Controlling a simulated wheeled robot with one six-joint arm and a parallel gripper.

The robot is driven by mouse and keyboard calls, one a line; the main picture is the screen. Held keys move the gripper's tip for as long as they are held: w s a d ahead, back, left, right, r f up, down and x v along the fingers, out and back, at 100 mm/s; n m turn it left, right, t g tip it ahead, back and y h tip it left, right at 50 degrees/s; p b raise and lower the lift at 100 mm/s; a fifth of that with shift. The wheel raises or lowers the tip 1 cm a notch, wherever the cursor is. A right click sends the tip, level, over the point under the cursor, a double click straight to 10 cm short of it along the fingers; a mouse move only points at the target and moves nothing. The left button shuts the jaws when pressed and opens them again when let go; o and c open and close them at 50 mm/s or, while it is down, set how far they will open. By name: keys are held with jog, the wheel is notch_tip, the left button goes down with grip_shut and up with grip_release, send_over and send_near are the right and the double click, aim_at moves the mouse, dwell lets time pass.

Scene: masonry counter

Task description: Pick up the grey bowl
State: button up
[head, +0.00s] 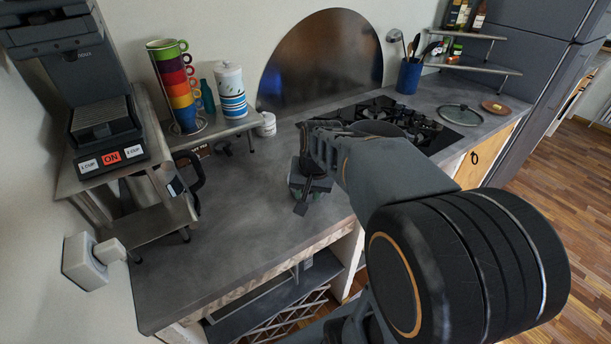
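A small grey bowl (325,185) appears to sit on the grey counter (225,225), left of the stove. Only part of its side shows, because my gripper and arm cover much of it. My gripper (304,190) reaches in from the right and points down at the bowl. A dark finger overlaps the bowl in the picture. I cannot tell whether it touches the bowl, or whether the fingers are open or shut, as the far finger is hidden.
A coffee machine (100,110) stands on a shelf at left. Stacked coloured mugs (178,85) and a white canister (231,90) stand on a low rack. A gas stove (440,135), glass lid (460,114) and utensil pot (409,77) lie beyond. The counter's front left is clear.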

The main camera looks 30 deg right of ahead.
jog(key=w+d+m+p, duration=0.3)
jog(key=w+d+m, duration=0.3)
jog(key=d, duration=0.5)
jog(key=shift+g+y, duration=0.3)
jog(key=shift+y, duration=0.1)
jog(key=x, duration=0.4)
jog(key=p+x, duration=0.1)
jog(key=x, duration=0.2)
jog(key=shift+w+d+f, duration=0.1)
jog(key=shift+w+d, duration=0.1)
jog(key=shift+d, duration=0.1)
jog(key=shift+d+p+x, duration=0.2)
jog(key=shift+p+x, duration=0.65)
jog(key=shift+x, duration=2.55)
jog(key=shift+w, duration=0.15)
grip_shut()
